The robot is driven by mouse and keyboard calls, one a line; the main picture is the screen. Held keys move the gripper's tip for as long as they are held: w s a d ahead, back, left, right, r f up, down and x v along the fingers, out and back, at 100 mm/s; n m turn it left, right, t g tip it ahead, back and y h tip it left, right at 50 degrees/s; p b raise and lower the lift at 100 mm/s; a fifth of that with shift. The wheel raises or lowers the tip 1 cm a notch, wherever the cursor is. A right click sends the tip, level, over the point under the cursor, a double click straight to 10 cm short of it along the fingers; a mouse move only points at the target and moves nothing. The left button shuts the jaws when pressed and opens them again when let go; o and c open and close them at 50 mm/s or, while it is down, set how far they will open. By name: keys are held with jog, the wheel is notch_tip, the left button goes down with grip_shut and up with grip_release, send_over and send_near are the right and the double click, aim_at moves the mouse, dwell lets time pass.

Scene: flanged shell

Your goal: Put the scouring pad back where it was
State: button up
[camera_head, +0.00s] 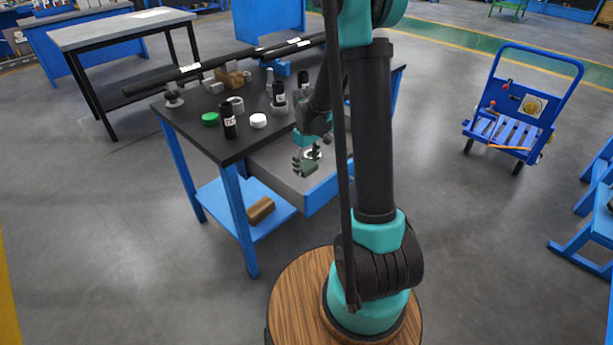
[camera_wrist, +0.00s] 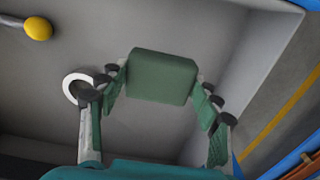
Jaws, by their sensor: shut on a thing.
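The scouring pad (camera_wrist: 162,76) is a dark green block. In the wrist view it sits between the two fingertips of my gripper (camera_wrist: 163,88), which is shut on it. In the head view my gripper (camera_head: 305,158) points down over the open drawer (camera_head: 270,175) of the black-topped workbench, with the pad at its tips. Behind the pad, the wrist view shows the drawer's grey floor (camera_wrist: 100,45). I cannot tell how high the pad is above that floor. My arm hides part of the drawer in the head view.
The benchtop (camera_head: 190,110) holds black bottles (camera_head: 229,121), a green lid (camera_head: 210,119) and a white lid (camera_head: 258,121). A brown block (camera_head: 261,209) lies on the lower shelf.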

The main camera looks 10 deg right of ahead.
aim_at(306, 182)
jog(key=shift+f, duration=2.65)
jog(key=shift+f, duration=0.1)
jog(key=o, duration=1.1)
notch_tip(306, 182, up, 11)
jog(key=shift+r, duration=0.2)
jog(key=shift+s+r, duration=0.2)
jog(key=shift+r, duration=0.25)
jog(key=s+m, duration=0.1)
jog(key=s, duration=0.2)
jog(key=s+d+r+m+t, duration=0.1)
jog(key=s, duration=0.3)
jog(key=s+d+r+m+t, duration=0.1)
jog(key=s, duration=0.3)
jog(key=shift+d+m, duration=0.25)
jog(key=shift+m, duration=0.05)
jog(key=s+m, duration=0.1)
jog(key=s, duration=0.2)
jog(key=s+d+f+m+t, duration=0.1)
jog(key=s, duration=0.3)
jog(key=s+f+m+t, duration=0.1)
jog(key=s, duration=0.2)
jog(key=shift+s+d+f+m, duration=0.25)
jog(key=shift+s+m, duration=0.05)
